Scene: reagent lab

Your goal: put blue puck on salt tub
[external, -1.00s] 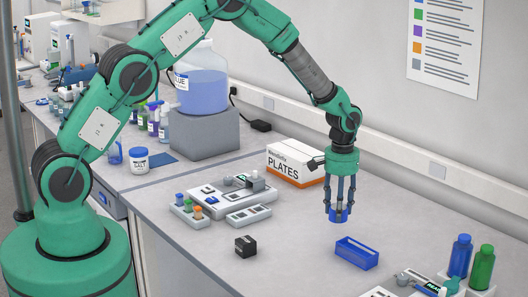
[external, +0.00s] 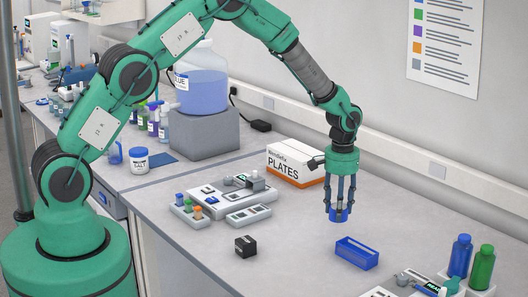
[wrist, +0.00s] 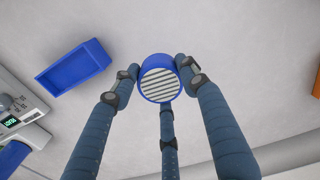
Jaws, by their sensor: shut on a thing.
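The blue puck (wrist: 159,79) has a blue rim and a striped grey face. My gripper (wrist: 158,76) is shut on it, with fingers around its sides. In the external view the blue puck (external: 338,215) shows at the fingertips of my gripper (external: 339,208), above the bench right of the middle. The salt tub (external: 139,160), white with a blue lid and a SALT label, stands upright on the far left bench section, well away from my gripper. The wrist view does not show it.
A blue open tray (external: 356,254) lies right of my gripper. A small black block (external: 245,246) and a grey rack with coloured vials (external: 188,213) stand to the left. The PLATES box (external: 296,165) is behind. A large jar on a grey block (external: 199,135) stands near the tub.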

